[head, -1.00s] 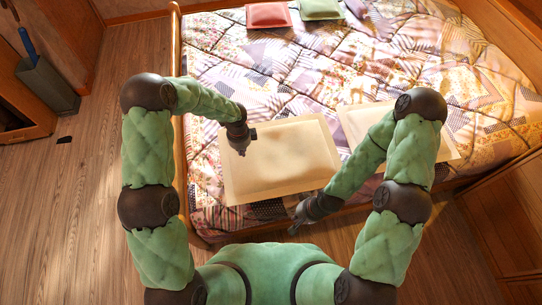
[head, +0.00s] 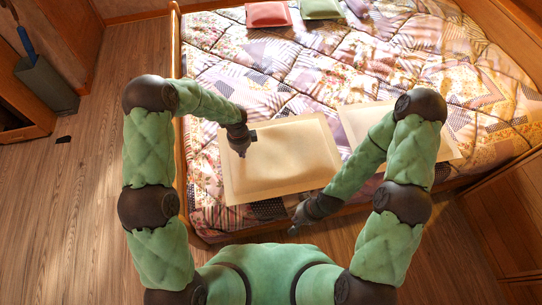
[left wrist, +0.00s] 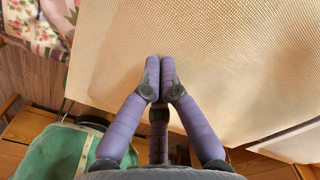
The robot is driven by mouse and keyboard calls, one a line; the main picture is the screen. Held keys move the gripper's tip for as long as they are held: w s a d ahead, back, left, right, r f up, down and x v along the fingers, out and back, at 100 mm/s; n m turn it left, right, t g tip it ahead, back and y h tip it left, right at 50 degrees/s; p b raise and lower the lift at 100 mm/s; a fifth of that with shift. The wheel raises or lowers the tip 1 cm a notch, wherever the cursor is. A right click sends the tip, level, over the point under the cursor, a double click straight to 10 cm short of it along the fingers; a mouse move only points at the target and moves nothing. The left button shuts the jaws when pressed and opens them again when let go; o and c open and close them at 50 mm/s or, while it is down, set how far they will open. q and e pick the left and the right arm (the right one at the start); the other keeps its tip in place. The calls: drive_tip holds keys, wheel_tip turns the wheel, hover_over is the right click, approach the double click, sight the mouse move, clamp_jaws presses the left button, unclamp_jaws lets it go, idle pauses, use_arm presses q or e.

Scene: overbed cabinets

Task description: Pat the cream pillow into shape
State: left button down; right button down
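The cream pillow (head: 280,160) lies flat on the near side of the bed and looks smoothly plump, with a flat border. My left gripper (head: 242,153) is over its left part. In the left wrist view the fingertips (left wrist: 160,62) are together with nothing between them, over the pillow's woven surface (left wrist: 210,50). I cannot tell whether they touch it. My right gripper (head: 294,229) is low at the bed's near edge, in front of the pillow; its fingers are too small to read.
A second cream pillow (head: 366,122) lies to the right, partly behind my right arm. A red cushion (head: 268,14) and a green cushion (head: 320,8) lie at the far side of the patchwork quilt (head: 300,70). A grey bin (head: 46,86) stands on the floor at left.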

use_arm(q)
drive_tip(key=shift+f, duration=0.2)
drive_tip(key=shift+r, duration=0.1)
drive_tip(key=shift+r, duration=0.1)
wheel_tip(320, 180, up, 7)
drive_tip(key=p, duration=0.6)
